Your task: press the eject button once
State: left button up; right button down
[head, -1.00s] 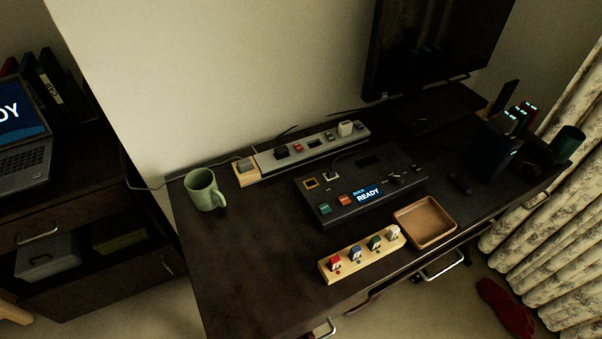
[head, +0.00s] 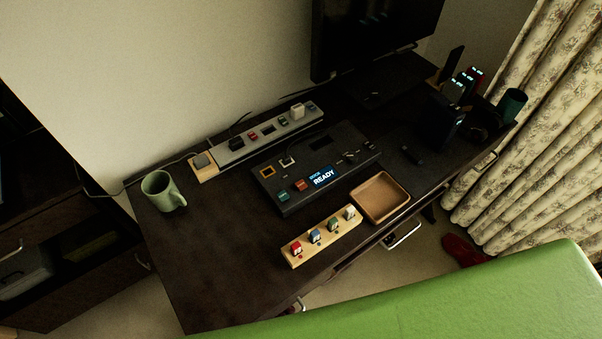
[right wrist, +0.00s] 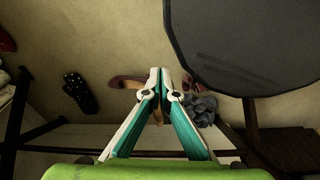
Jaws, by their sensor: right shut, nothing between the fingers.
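A green button (head: 284,196) and an orange-red button (head: 301,185) sit to the left of the screen. I cannot read which one is the eject button. My right gripper (right wrist: 160,72) shows in the right wrist view, its fingertips together and empty, over the floor and apart from the console. My left gripper is not in view.
A wooden block with several coloured pieces (head: 321,237) and a wooden tray (head: 380,197) lie in front of the console. A power strip (head: 268,138) runs behind it. A green mug (head: 162,191) stands at the left. The desk's front left is clear.

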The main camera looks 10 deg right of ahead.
jog(key=w+a+r+n+t+p, duration=0.1)
jog(key=w+r+p, duration=0.4)
jog(key=r, duration=1)
jog(key=w+a+r+p, duration=0.1)
jog(key=w+r+p, duration=0.4)
jog(key=r, duration=1)
jog(key=w+a+r+n+t+p, duration=0.15)
jog(key=w+r+p, duration=0.35)
jog(key=r, duration=0.9)
jog(key=w+a+r+n+t+h+p, duration=0.1)
jog(key=w+a+r+n+t+h, duration=0.1)
jog(key=w+n, duration=0.5)
jog(key=w+a+r+n+t+h+p, duration=0.1)
jog(key=w+a+r+n+h+p, duration=0.1)
jog(key=w+a+r+n, duration=0.3)
jog(key=w+r+n+h, duration=0.1)
jog(key=w+n, duration=0.2)
jog(key=w, duration=0.4)
jog(key=shift+a+r+t, duration=0.25)
jog(key=shift+a+t, duration=0.05)
jog(key=shift+t, duration=0.05)
jog(key=shift+s, duration=0.1)
